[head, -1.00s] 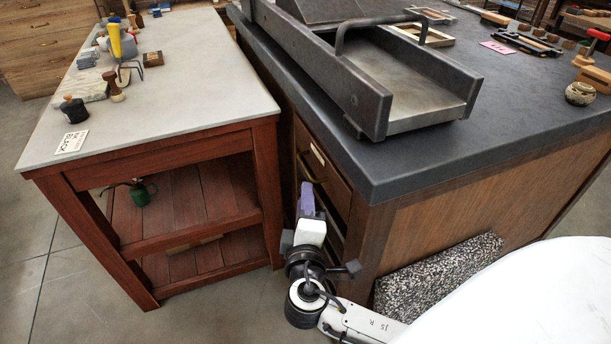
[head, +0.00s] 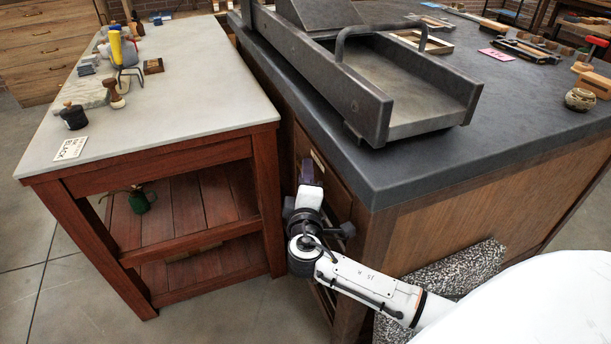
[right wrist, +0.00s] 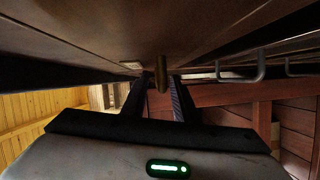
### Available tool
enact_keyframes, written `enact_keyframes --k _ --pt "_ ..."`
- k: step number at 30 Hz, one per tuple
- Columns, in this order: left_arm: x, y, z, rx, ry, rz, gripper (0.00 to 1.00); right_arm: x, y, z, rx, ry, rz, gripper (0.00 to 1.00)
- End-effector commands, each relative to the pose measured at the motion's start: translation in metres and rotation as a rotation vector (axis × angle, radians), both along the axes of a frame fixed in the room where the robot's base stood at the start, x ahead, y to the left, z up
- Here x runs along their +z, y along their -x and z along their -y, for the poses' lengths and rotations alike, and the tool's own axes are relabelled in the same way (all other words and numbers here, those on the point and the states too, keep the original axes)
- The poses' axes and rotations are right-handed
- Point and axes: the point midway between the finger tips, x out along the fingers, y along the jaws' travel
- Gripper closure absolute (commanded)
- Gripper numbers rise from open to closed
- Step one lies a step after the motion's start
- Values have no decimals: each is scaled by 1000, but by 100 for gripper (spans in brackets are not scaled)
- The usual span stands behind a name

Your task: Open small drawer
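The small drawer (head: 330,178) is in the upper left side of the dark-topped cabinet and looks shut. A pale label shows on its front. My right gripper (head: 306,172) is at the drawer front, in the gap between the cabinet and the red table. In the right wrist view my right gripper (right wrist: 160,92) has its two dark fingers apart, with a brass handle (right wrist: 160,73) between their tips. Gaps seem to show beside the handle, so the fingers do not look closed on it. In the head view the gripper hides the handle. My left gripper is not in view.
The red wooden table (head: 165,155) stands close on the left, leaving a narrow gap. A heavy press bed (head: 415,110) sits on the cabinet top. Other metal handles (right wrist: 240,75) show at right in the right wrist view. A speckled slab (head: 455,268) leans against the cabinet.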

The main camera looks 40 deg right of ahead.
Motion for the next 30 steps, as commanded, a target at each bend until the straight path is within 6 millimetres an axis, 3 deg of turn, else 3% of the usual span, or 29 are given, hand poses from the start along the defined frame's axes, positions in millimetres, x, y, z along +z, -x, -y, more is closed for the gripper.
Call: enact_keyframes --k 2,6,7,30 --pt "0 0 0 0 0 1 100 0 0 0 0 0 0 75" --pt "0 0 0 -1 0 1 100 0 0 0 0 0 0 99" --pt "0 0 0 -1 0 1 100 0 0 0 0 0 0 100" --pt "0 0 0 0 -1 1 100 0 1 -1 0 -1 -1 100"
